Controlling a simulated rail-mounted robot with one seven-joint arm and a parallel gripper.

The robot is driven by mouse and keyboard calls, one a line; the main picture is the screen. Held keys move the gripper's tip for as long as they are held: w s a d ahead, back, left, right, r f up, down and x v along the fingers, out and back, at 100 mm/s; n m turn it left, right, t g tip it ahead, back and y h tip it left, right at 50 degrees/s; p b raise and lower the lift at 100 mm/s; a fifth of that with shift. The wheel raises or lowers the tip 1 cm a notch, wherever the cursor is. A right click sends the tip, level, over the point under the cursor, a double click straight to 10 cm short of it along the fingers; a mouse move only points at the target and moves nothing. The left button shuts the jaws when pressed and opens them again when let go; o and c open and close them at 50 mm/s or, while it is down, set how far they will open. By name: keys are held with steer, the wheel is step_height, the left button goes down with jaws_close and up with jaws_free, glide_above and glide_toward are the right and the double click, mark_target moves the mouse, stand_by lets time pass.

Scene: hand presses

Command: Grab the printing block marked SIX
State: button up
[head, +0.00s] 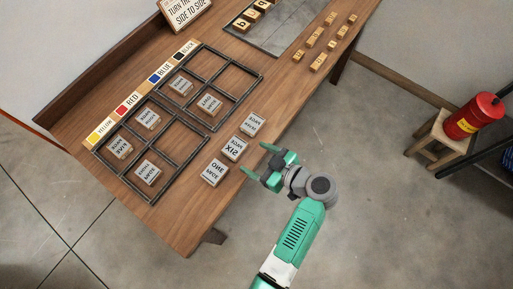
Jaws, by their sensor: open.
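The printing block marked SIX (234,149) is a small pale block on the wooden table, in the head view. It is the middle one of three blocks near the table's front edge. The block marked ONE (215,173) lies below and left of it, and another block (252,124) lies above and right, its word too small to read surely. My gripper (256,158) is open and empty, right of and slightly below the SIX block. Its green fingers spread apart on the side facing the blocks. I cannot tell its height above the table.
Small wooden letter pieces (318,62) lie at the upper right of the table (190,215). A red canister (474,118) stands on a stool at right.

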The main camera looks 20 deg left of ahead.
mark_target(238, 149)
steer(key=b+x, duration=0.1)
steer(key=x, duration=0.7)
steer(key=c, duration=0.8)
